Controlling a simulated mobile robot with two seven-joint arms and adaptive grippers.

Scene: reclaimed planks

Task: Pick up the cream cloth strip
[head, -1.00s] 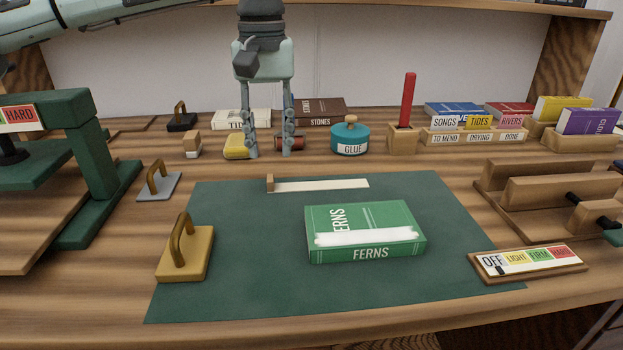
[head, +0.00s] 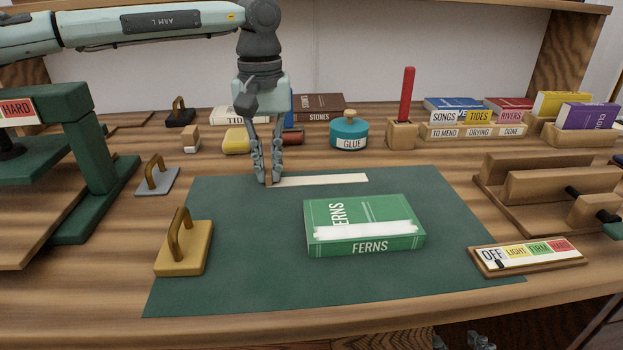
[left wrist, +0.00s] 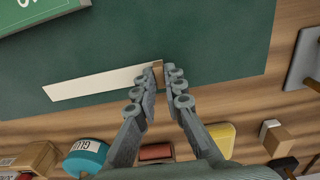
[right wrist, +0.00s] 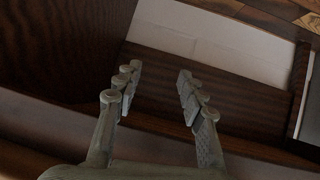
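The cream cloth strip (head: 325,180) lies flat near the far edge of the green mat (head: 240,285), with a small wooden tab at its left end. It also shows in the left wrist view (left wrist: 95,85). My left gripper (head: 267,181) points down at that end, its fingers closed in on either side of the tab (left wrist: 157,65), which they partly hide. The strip still rests on the mat. My right gripper (right wrist: 158,72) is open and empty; its fingertips barely show below the table's front edge in the head view.
A green FERNS book (head: 365,212) with a white band lies on the mat, nearer than the strip. A brass-coloured handled block (head: 185,258) stands at the mat's left. The glue pot (head: 349,132) and yellow block (head: 236,141) stand behind the mat.

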